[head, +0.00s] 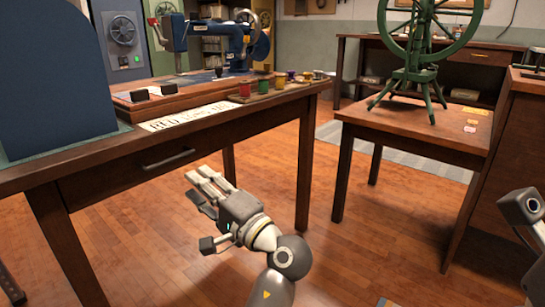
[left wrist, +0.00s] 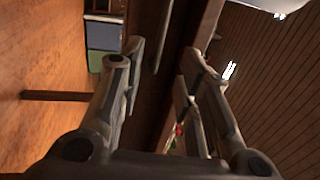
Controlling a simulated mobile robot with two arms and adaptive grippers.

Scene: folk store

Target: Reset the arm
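My left gripper (head: 200,184) is in the lower middle of the head view, in front of the near table and over the wooden floor. It is grey and points up and to the left. In the left wrist view, its two fingers (left wrist: 163,52) stand apart with nothing between them, so it is open and empty. A grey part of my right arm (head: 522,208) shows at the right edge of the head view. The fingers of my right gripper are outside the picture.
The dark wood table (head: 182,140) with a drawer stands close to my left gripper. It bears a blue sewing machine (head: 222,42), small coloured spools (head: 245,89) and a paper sign (head: 190,115). A second table (head: 425,132) holds a green spinning wheel (head: 415,75). The floor (head: 265,165) between the tables is clear.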

